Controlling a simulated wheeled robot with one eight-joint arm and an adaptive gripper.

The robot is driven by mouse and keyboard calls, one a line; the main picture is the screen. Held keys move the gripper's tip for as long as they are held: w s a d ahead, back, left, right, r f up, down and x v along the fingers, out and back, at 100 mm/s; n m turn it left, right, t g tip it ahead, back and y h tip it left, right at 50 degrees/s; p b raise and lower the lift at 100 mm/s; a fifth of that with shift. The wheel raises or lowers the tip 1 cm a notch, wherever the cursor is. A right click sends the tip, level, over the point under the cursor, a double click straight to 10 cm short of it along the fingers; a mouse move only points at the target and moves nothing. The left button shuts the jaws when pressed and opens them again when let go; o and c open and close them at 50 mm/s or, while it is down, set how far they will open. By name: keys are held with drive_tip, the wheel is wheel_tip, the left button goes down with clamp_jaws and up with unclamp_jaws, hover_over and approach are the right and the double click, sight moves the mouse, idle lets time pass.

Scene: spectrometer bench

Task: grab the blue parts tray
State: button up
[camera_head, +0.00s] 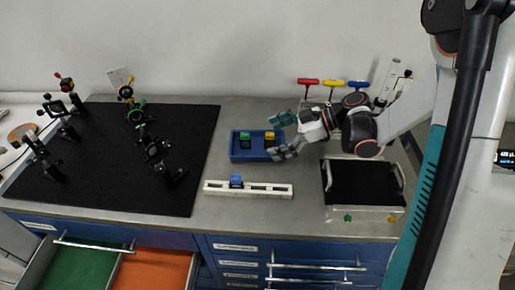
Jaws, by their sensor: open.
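The blue parts tray (257,156) lies on the grey bench top, right of the black breadboard. A green part (245,136) and a yellow part (269,136) sit in it. My gripper (279,136) is open at the tray's right end, with one finger above and beyond and the other low near the right wall. Whether a finger touches the tray is too small to tell. The gripper hides part of the tray's right end.
A white rail (248,189) with a blue part (236,181) lies in front of the tray. A black-topped handled tray (362,183) stands at right. The black breadboard (110,185) carries several optics mounts. Red, yellow and blue-handled tools (333,83) stand behind. A drawer (155,270) is open below.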

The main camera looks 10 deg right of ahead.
sight(257, 146)
drive_tip(key=b+x, duration=0.1)
drive_tip(key=x, duration=0.3)
drive_tip(key=shift+r, duration=0.1)
drive_tip(key=shift+s, duration=0.1)
drive_tip(key=shift+c, duration=0.6)
drive_tip(key=c, duration=0.7)
drive_tip(key=shift+r, duration=0.2)
